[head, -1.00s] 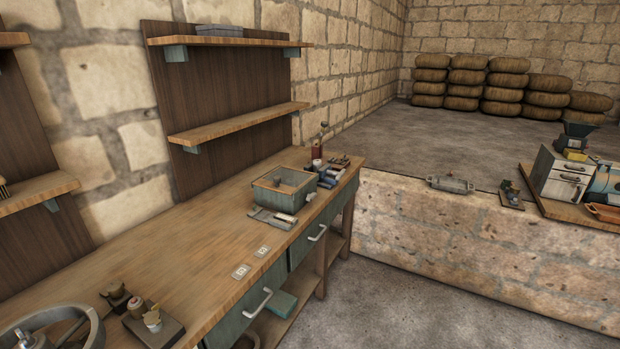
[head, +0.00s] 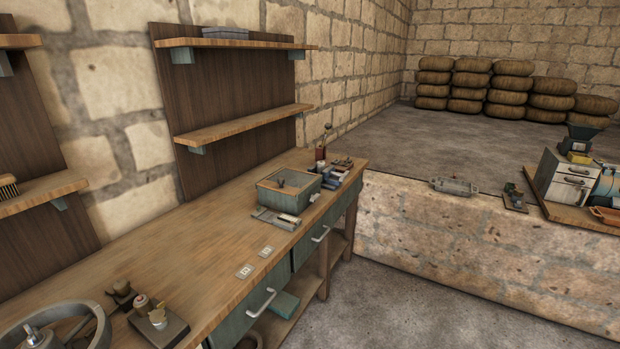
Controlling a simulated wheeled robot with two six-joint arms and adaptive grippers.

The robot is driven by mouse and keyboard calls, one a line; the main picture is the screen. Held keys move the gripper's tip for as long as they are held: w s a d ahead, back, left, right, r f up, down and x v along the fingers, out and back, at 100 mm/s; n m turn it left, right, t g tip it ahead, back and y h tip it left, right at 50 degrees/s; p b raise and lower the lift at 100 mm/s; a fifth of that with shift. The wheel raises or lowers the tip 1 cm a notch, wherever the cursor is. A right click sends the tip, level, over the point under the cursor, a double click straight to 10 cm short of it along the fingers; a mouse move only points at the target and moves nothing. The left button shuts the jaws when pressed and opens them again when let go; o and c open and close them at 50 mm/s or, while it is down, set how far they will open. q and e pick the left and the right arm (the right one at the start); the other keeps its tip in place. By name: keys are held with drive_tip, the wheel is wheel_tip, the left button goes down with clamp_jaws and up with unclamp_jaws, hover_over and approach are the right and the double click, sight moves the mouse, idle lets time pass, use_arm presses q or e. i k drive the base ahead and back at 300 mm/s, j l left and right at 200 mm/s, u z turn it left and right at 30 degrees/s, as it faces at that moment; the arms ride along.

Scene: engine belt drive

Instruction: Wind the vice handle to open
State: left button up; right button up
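I cannot make out a vice or its handle for certain in the head view. A grey metal piece with a rounded body (head: 453,187) lies on the low stone wall. Beside it is a small dark device on a flat base (head: 516,199), too small to identify. Neither of my grippers shows in this view.
A wooden workbench (head: 185,245) runs along the left wall, its middle clear. It bears a grey-green box (head: 289,190), a wheel (head: 88,317) and small parts on a block (head: 158,322). A cabinet (head: 565,180) stands at right. Stacked sacks (head: 510,90) are behind.

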sight(342, 176)
drive_tip(key=u, duration=0.2)
drive_tip(key=i+l+u, duration=0.75)
drive_tip(key=l, duration=0.15)
drive_tip(key=i+l+u, duration=0.1)
drive_tip(key=l+u, duration=0.15)
drive_tip(key=l, duration=0.15)
